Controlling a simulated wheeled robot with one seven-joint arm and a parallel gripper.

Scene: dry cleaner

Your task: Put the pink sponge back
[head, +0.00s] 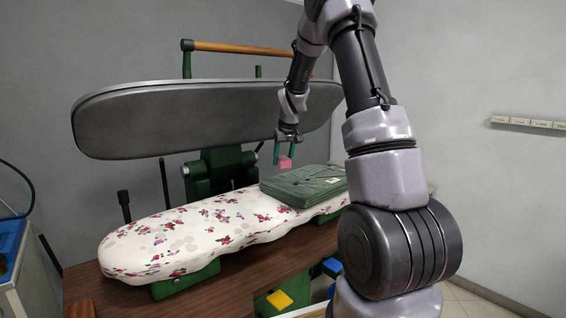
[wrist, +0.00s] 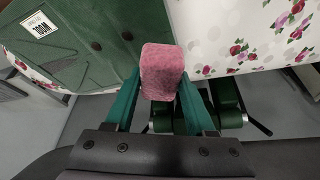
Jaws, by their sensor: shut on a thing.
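The pink sponge (head: 285,162) is a small block held between the green fingers of my gripper (head: 287,154). In the head view it hangs above the far edge of the flowered pressing board, just left of and above the folded green garment. In the wrist view the sponge (wrist: 162,72) fills the gap between the fingertips of my gripper (wrist: 160,88), and both fingers are against its sides. The place the sponge belongs cannot be told from these frames.
The flowered pressing board (head: 185,238) bears a folded green garment (head: 300,187) at its right. A large grey press head (head: 190,118) stands raised behind it on a green mount. A yellow block (head: 279,300) and a blue one (head: 332,267) show low down. The board's left half is clear.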

